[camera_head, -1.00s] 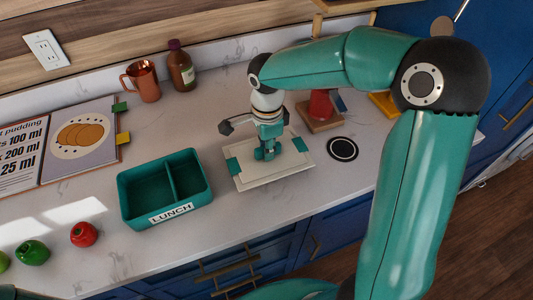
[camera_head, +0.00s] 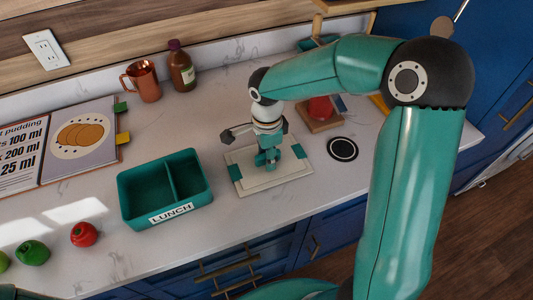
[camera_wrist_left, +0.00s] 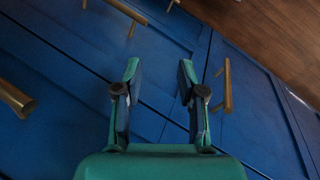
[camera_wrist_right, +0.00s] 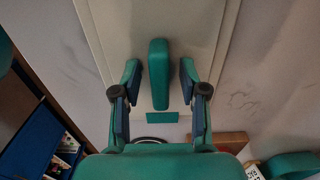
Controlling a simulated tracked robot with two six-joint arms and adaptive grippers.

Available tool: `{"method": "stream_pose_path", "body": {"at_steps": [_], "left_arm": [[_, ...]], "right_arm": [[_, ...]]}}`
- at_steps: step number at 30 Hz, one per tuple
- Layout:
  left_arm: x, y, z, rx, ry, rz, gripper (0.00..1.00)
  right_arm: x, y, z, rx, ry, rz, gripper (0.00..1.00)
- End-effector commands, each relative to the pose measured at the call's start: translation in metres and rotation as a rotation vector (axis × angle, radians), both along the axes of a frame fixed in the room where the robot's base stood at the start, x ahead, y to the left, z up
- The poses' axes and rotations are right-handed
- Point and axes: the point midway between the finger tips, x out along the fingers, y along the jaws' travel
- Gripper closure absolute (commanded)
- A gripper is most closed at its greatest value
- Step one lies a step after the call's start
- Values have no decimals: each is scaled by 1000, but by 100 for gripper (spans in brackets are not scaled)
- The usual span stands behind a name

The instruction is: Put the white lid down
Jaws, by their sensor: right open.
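The white lid (camera_head: 284,174), with teal clips at its ends, lies flat on the counter to the right of the teal lunch box (camera_head: 129,203). In the right wrist view the lid (camera_wrist_right: 200,30) has a raised teal bar handle (camera_wrist_right: 158,75) in its middle. My right gripper (camera_head: 266,158) is over the lid. Its fingers (camera_wrist_right: 160,68) stand open on either side of the handle, with a gap on both sides. My left gripper (camera_wrist_left: 158,82) is open and empty, in front of the blue cabinet doors.
A black round coaster (camera_head: 342,148) lies right of the lid. A red object (camera_head: 320,107) stands on a wooden block behind it. A copper mug (camera_head: 143,81) and brown bottle (camera_head: 181,69) stand at the back. Left are a cookbook (camera_head: 75,145), a red (camera_head: 84,234) and a green (camera_head: 33,252) item.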

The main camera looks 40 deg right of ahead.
Motion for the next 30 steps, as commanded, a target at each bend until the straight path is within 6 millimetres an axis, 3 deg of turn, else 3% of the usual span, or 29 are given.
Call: {"method": "stream_pose_path", "body": {"at_steps": [8,21,30], "left_arm": [[0,0,0,0,0,0,60],[0,0,-4,0,0,0,60],[0,0,-4,0,0,0,60]], "right_arm": [[1,0,18,-2,-4,0,57],[1,0,102,0,-4,-1,57],[0,-1,122,0,0,-1,57]]}}
